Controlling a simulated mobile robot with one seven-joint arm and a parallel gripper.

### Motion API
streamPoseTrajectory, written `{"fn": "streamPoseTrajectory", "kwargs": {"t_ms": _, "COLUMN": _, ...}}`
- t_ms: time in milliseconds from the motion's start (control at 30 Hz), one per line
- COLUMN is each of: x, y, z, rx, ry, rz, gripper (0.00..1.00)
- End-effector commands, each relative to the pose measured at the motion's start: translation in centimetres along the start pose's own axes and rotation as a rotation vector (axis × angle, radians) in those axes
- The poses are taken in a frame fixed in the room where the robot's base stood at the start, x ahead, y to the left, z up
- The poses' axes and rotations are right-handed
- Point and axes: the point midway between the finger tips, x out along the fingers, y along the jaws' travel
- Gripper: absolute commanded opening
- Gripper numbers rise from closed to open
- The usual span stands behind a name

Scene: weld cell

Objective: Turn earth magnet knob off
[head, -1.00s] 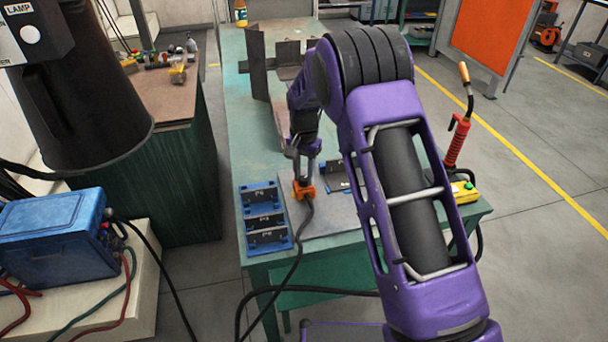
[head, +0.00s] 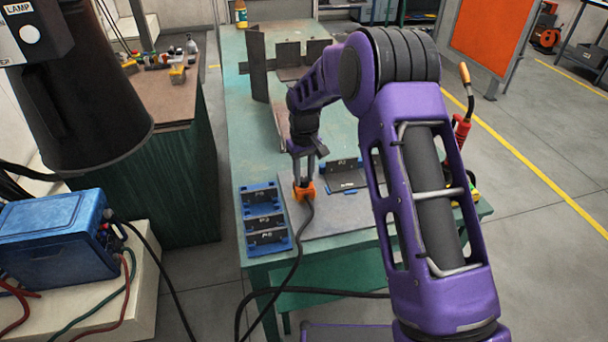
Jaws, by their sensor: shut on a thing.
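The earth magnet (head: 304,193) is a small orange block with a black cable, on the grey plate (head: 335,220) at the near end of the green table. My gripper (head: 303,180) points down over it, with its fingers at the top of the orange block. It is shut on the upper part of the magnet, where the knob would be. The knob itself is hidden by the fingers, so its position cannot be told.
Blue fixtures with dark plates (head: 265,218) stand just left of the magnet. A dark bracket (head: 344,174) lies to its right. The magnet's cable (head: 292,262) runs over the table's front edge. A red-handled torch (head: 462,135) stands at the right edge.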

Motion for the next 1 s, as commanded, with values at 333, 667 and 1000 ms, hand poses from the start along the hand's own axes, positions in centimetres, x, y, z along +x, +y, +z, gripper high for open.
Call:
{"fn": "streamPoseTrajectory", "kwargs": {"t_ms": 333, "x": 0.04, "y": -0.02, "z": 0.04, "rx": -0.164, "ry": -0.001, "rz": -0.001, "gripper": 0.00}}
{"fn": "streamPoseTrajectory", "kwargs": {"t_ms": 667, "x": 0.05, "y": 0.02, "z": 0.06, "rx": -0.203, "ry": -0.002, "rz": 0.000, "gripper": 0.00}}
{"fn": "streamPoseTrajectory", "kwargs": {"t_ms": 1000, "x": 0.06, "y": 0.01, "z": 0.07, "rx": -0.202, "ry": -0.002, "rz": 0.000, "gripper": 0.44}}
